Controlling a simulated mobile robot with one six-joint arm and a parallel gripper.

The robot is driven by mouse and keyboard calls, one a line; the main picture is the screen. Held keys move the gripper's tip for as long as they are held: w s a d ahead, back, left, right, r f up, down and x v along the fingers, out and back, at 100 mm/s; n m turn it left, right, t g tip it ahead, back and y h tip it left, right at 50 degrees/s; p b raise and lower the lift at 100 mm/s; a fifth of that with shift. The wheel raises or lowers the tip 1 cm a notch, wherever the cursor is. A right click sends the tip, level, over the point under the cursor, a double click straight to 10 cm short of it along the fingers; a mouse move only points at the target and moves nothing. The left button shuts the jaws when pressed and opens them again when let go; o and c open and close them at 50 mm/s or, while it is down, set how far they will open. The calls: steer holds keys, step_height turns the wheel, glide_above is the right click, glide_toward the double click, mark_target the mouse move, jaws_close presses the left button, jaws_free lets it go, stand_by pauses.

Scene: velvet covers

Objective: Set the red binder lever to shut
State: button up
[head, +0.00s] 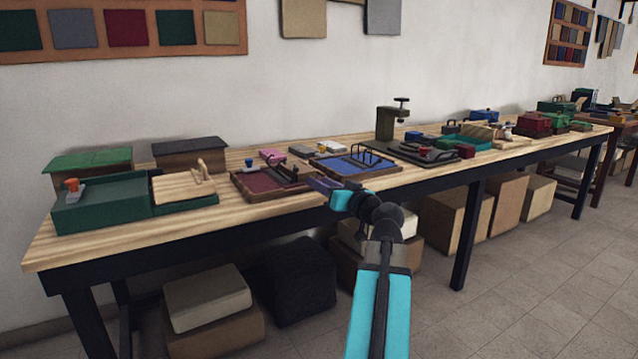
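A dark red binder (256,183) lies open in a brown wooden frame on the wooden workbench (215,227). Dark metal parts, apparently its rings and lever, stand at its right side; I cannot make out the lever's position at this size. My gripper (318,185) is beside the binder's right edge, at the bench's front side. It is seen small and edge-on, so I cannot tell whether it is open or shut. The gap between it and the binder is unclear.
A blue binder (345,165) with dark rings lies just right of the red one. A green box (105,200) and a wooden board (180,187) stand to the left. A dark press (391,120) stands behind. Boxes (207,297) sit under the bench; the floor in front is clear.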

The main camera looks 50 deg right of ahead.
mark_target(297, 170)
steer(key=shift+s+d+r+n+y+p, duration=0.15)
steer(key=shift+n+p, duration=0.2)
steer(key=shift+n, duration=0.55)
steer(key=shift+w+d+n+y+p, duration=0.1)
steer(key=shift+n+y+p, duration=0.15)
steer(key=shift+n, duration=0.65)
steer(key=shift+s+d+r+n+y+p, duration=0.1)
steer(key=shift+n+p, duration=0.3)
steer(key=shift+n, duration=0.5)
steer(key=shift+b+x, duration=1.15)
steer(key=shift+x, duration=5.75)
steer(key=shift+a+f, duration=0.1)
